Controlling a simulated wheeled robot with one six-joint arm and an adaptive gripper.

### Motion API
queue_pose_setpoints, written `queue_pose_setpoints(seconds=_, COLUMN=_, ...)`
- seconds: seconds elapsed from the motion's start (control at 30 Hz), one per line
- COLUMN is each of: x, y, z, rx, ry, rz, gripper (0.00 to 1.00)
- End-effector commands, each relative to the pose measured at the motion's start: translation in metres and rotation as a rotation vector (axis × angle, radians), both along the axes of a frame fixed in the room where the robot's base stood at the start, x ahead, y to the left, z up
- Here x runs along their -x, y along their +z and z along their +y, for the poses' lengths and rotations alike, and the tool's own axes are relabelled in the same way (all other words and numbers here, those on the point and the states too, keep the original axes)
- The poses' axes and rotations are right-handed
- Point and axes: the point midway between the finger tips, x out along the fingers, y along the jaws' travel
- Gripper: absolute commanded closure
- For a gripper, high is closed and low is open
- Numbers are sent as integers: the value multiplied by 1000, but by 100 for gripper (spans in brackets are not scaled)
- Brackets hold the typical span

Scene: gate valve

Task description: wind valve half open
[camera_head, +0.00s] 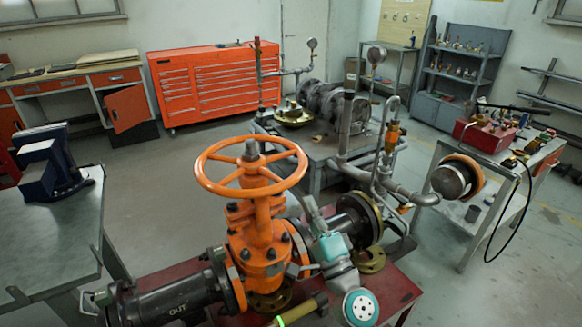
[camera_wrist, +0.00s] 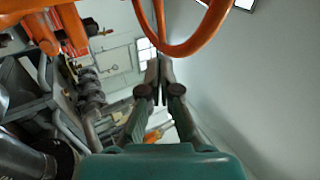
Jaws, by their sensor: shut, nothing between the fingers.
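The valve is upright in a dark pipe marked OUT (camera_head: 178,300). The rim (camera_wrist: 185,47) curves close beyond the tips. I cannot tell whether they touch it. Spokes show at the upper left. How far the valve is open does not show.
A grey workbench with a blue vise (camera_head: 55,170) stands at left. Behind are an orange tool cabinet (camera_head: 205,85) and a pump rig (camera_head: 335,105) with gauges. Pipework (camera_head: 385,185) runs close behind my arm. A cart with a red toolbox (camera_head: 485,135) is at right. Floor at centre left is clear.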

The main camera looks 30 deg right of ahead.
Motion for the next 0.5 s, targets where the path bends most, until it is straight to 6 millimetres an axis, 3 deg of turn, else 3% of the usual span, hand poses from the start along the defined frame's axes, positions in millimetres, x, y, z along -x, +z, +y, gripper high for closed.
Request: queue_pose_setpoints(seconds=0.5, x=-51, y=31, z=-3, rx=2, ry=0, rz=-3, gripper=100)
